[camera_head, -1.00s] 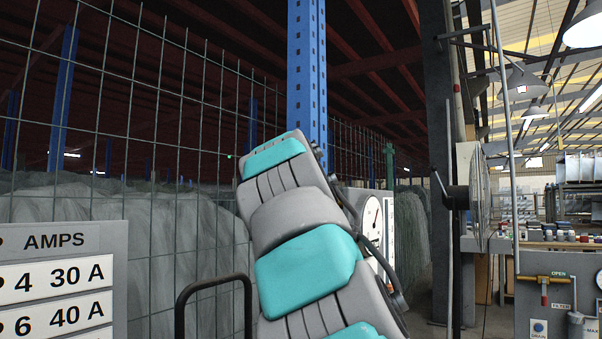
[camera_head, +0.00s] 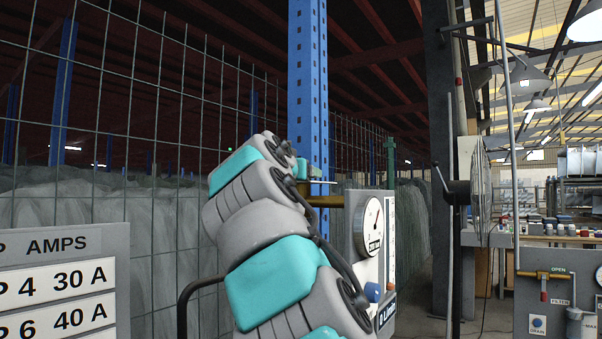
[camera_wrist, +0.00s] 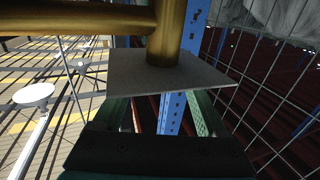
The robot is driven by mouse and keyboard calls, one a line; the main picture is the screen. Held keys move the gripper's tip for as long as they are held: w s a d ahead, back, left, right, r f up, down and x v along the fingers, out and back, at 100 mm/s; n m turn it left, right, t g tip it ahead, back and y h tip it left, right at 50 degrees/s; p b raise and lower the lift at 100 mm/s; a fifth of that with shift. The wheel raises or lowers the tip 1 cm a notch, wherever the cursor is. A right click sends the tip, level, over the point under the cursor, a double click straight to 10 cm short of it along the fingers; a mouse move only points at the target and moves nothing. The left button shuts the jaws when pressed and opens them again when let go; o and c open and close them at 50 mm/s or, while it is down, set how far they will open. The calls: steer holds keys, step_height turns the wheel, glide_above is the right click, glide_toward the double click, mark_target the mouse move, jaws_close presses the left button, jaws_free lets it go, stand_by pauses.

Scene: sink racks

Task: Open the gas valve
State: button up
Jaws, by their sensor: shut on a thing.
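A gauge panel (camera_head: 365,232) with a round dial stands right of my arm in the head view. A brass pipe (camera_head: 326,200) runs from it to the left, partly behind my arm. In the wrist view, a thick upright brass stem (camera_wrist: 169,38) meets a flat grey plate, the valve handle (camera_wrist: 140,78), and a brass pipe (camera_wrist: 75,20) crosses at the upper left. My gripper (camera_wrist: 163,98) is at the plate, its green fingers on either side below it, shut on the handle. The exact contact is hidden by the plate. In the head view my arm hides most of the gripper.
A wire mesh fence (camera_head: 150,120) and a blue post (camera_head: 308,90) stand behind. An amps sign (camera_head: 62,280) is at the lower left. A grey panel (camera_head: 535,310) at the right bears brass piping with a red handle and an OPEN label. A dark post (camera_head: 440,100) stands between.

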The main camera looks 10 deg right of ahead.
steer(key=shift+m+h, duration=0.3)
steer(key=shift+h, duration=0.1)
stand_by(0.3)
steer(key=o, duration=1.3)
steer(key=b+v, duration=0.2)
steer(key=v, duration=0.5)
steer(key=shift+s+a+b, duration=0.3)
